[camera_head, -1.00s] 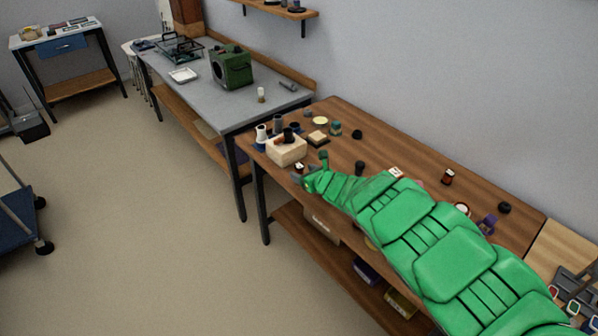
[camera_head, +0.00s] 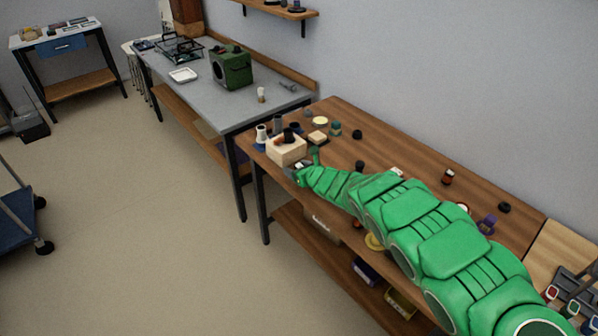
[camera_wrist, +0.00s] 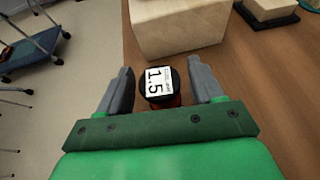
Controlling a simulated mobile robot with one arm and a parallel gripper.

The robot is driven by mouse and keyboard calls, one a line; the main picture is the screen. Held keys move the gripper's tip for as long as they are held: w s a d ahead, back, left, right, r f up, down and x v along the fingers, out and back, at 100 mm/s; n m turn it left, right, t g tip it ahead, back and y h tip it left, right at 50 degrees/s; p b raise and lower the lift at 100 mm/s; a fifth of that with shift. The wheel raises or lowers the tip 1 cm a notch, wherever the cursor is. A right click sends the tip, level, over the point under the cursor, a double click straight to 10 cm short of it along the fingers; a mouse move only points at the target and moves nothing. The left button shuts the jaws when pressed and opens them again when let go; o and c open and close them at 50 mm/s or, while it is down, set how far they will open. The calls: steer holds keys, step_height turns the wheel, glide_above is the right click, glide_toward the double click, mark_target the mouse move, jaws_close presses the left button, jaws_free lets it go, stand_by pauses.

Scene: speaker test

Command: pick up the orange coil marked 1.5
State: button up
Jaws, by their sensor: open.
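The coil marked 1.5 (camera_wrist: 158,82) stands near the table edge in the wrist view. Its black top carries a white label reading 1.5, and a little orange-red of its body shows below the top. My gripper (camera_wrist: 159,72) is open, with one grey finger on each side of the coil. Gaps show between the coil and both fingers. In the head view my gripper (camera_head: 299,173) is at the table's near-left edge, beside a pale wooden block; the coil is hardly distinguishable there.
The pale wooden block (camera_wrist: 180,28) stands just beyond the coil; it also shows in the head view (camera_head: 286,153). The brown table (camera_head: 385,163) holds several small coils and parts. Open floor lies left of the table edge.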

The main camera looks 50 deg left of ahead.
steer(key=shift+w+a+f, duration=0.15)
steer(key=shift+a, duration=0.2)
steer(key=c, duration=1.1)
steer(key=shift+o, duration=0.2)
step_height(320, 180, up, 4)
steer(key=shift+f, duration=0.25)
steer(key=s+d+r, duration=0.7)
steer(key=d+r, duration=0.2)
steer(key=d, duration=0.3)
steer(key=shift+r, duration=0.25)
